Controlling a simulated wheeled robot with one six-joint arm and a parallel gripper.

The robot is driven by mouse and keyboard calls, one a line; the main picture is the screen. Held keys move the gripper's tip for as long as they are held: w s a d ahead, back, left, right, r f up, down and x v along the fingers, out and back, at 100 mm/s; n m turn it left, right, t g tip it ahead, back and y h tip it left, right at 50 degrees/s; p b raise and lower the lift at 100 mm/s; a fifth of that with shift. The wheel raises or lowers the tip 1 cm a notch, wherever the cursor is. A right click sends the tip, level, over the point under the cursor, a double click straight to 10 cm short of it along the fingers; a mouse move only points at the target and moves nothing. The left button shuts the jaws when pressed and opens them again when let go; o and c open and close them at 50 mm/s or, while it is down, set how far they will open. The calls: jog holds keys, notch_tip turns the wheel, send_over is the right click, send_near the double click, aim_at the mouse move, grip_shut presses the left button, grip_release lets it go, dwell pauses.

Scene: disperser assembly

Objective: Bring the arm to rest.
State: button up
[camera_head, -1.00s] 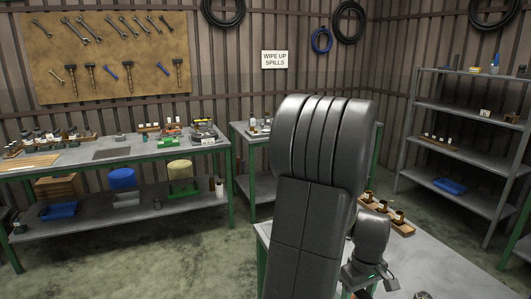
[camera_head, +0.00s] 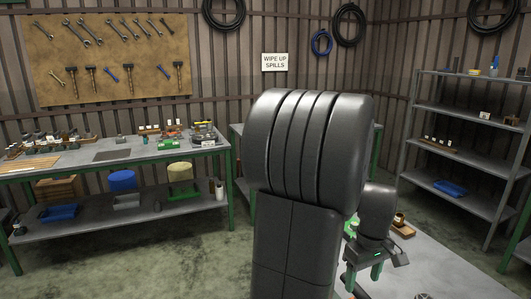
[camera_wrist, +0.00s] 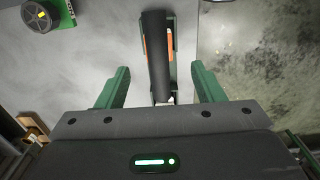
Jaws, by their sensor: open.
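My gripper (camera_head: 362,275) is at the lower right of the head view, fingers pointing down over the grey near bench (camera_head: 425,270). It also shows in the wrist view (camera_wrist: 161,80), with its two green fingers wide apart. Nothing is held between them. A long black tool with orange sides (camera_wrist: 158,55) shows between the fingers in the wrist view, with the grey surface behind it. I cannot tell its distance from the fingers. My dark arm hides much of the near bench and the bench behind it.
A wooden holder (camera_head: 403,231) with a small jar is on the near bench, partly hidden by my arm. A round dark part on green (camera_wrist: 40,16) is at the wrist view's upper left. Metal shelves (camera_head: 458,147) stand right; a long workbench (camera_head: 75,157) stands left.

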notch_tip(320, 180, down, 10)
jog(key=shift+w+f, duration=0.1)
jog(key=shift+f, duration=0.15)
notch_tip(320, 180, up, 10)
jog(key=shift+d, duration=0.1)
jog(key=shift+w+a+r, duration=0.2)
jog(key=shift+r, duration=0.05)
jog(key=shift+w+a+f+m, duration=0.15)
jog(key=shift+w+a+f, duration=0.05)
jog(key=shift+a+f, duration=0.3)
jog(key=shift+w+a+f+m, duration=0.15)
jog(key=shift+w+a+f, duration=0.05)
jog(key=shift+a+f, duration=0.2)
jog(key=shift+r, duration=0.1)
